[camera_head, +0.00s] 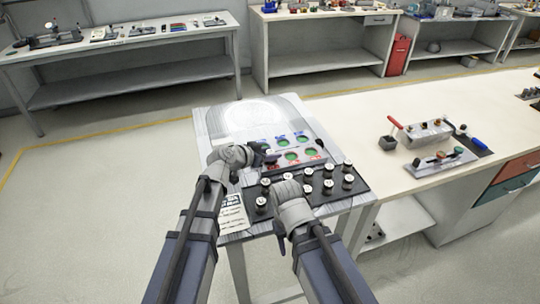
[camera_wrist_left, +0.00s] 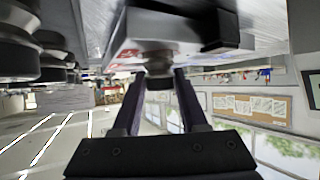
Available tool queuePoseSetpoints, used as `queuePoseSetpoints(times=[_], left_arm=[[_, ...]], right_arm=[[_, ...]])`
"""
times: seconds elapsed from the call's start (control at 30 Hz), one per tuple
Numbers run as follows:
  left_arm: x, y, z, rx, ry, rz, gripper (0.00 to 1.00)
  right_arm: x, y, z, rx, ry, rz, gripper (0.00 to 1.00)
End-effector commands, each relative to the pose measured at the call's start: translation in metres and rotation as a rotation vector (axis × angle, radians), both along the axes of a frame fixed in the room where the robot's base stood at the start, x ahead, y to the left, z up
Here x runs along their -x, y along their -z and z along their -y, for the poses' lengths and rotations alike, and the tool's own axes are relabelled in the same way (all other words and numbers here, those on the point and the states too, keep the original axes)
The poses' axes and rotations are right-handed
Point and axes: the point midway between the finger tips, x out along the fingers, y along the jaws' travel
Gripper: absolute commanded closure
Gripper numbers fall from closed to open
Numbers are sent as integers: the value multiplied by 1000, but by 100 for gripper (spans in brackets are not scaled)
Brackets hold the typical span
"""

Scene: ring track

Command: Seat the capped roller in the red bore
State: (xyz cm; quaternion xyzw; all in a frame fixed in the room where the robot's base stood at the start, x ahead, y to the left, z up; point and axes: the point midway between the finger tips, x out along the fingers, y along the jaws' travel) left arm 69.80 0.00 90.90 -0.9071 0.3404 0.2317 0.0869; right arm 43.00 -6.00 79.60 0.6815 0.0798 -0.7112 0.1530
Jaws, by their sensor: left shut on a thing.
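A light panel (camera_head: 300,146) on the small stand has green round bores, with blue labels in the back row and red labels in the front row. A red-labelled bore (camera_head: 291,156) is in plain view. My left gripper (camera_head: 266,156) is over the panel's left end. In the left wrist view the fingers (camera_wrist_left: 159,75) are shut on a dark grey roller (camera_wrist_left: 158,62), whose far end is close against the panel's white face; I cannot tell if it is in a bore. Several dark rollers with white caps (camera_head: 328,186) stand on a black tray. My right gripper's fingers are hidden behind its wrist.
The black tray (camera_head: 335,204) lies just in front of the panel, its rollers close to both arms. A printed sheet (camera_head: 233,213) lies at left. A long bench (camera_head: 370,110) adjoins on the right, holding a tool fixture (camera_head: 440,162) and a red-handled tool (camera_head: 395,121).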

Motion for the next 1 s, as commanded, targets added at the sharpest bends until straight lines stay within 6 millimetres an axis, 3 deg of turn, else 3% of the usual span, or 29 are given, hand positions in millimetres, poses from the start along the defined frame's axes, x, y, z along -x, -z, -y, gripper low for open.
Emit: queuePoseSetpoints(times=[0.13, 0.17, 0.4, 0.77, 1.0], left_arm=[[0, 5, 0, 0, 0, 0, 100], [0, 3, 0, 0, 0, 0, 55], [0, 3, 0, 0, 0, 0, 28], [2, -4, -1, 0, 0, 0, 28], [35, -28, -28, 0, -2, 0, 28]], right_arm=[[0, 5, 0, 0, 0, 0, 50], [0, 4, 0, 0, 0, 0, 50], [0, 3, 0, 0, 0, 0, 50], [0, -4, 0, 0, 0, 0, 50], [0, -29, 0, 0, 0, 0, 50]])
